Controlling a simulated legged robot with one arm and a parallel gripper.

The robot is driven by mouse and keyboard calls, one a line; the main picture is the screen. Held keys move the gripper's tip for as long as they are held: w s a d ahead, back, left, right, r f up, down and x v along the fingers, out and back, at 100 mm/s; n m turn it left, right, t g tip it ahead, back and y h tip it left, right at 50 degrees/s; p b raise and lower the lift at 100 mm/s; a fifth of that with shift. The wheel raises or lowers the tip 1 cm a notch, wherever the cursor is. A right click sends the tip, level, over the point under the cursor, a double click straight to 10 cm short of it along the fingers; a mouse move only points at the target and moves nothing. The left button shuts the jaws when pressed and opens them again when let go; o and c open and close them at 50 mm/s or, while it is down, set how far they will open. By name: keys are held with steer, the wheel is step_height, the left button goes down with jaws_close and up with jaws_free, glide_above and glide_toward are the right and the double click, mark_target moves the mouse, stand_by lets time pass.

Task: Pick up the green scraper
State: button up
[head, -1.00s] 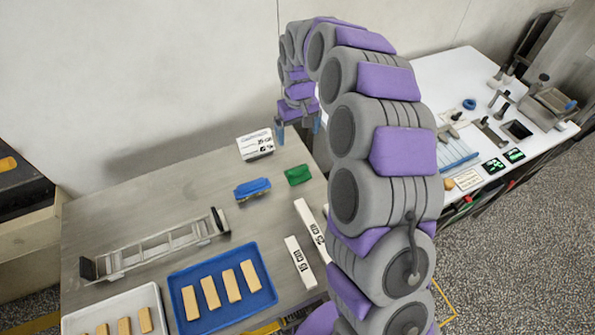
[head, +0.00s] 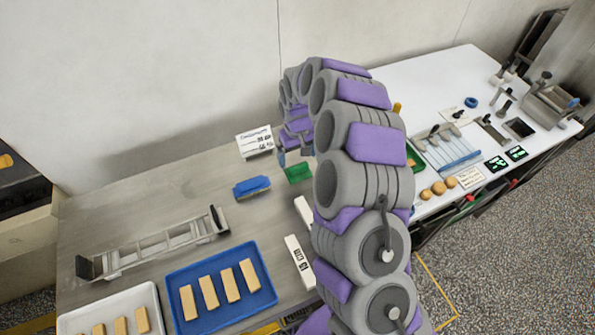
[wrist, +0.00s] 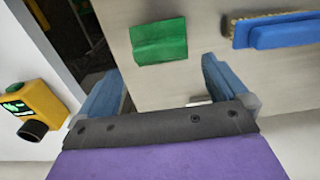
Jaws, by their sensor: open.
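The green scraper (head: 298,173) lies on the grey metal table near its back right part, just right of the blue brush. It also shows in the wrist view (wrist: 159,41), flat on the table, ahead of my gripper and between the lines of its two fingers. My gripper (wrist: 165,85) is open and empty, with its blue fingers spread apart and not touching the scraper. In the head view my gripper (head: 294,155) hangs from the curved arm, close above and behind the scraper, and is partly hidden by my arm.
The blue brush (head: 252,187) lies left of the scraper and also shows in the wrist view (wrist: 275,32). A white label card (head: 255,142) stands behind. A blue tray (head: 181,322) with several bars is in front. A gap separates this table from the white table (head: 425,90).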

mark_target(298, 165)
steer(key=shift+s+f+b, duration=0.15)
steer(key=shift+f+b, duration=0.15)
steer(key=shift+f, duration=1)
steer(key=shift+s+f+b, duration=0.15)
steer(key=shift+f+b, duration=0.1)
steer(key=shift+f, duration=1.05)
steer(key=shift+c, duration=0.5)
steer(key=c, duration=0.8)
step_height(298, 165, up, 10)
steer(key=shift+r+p, duration=0.1)
steer(key=shift+p, duration=0.7)
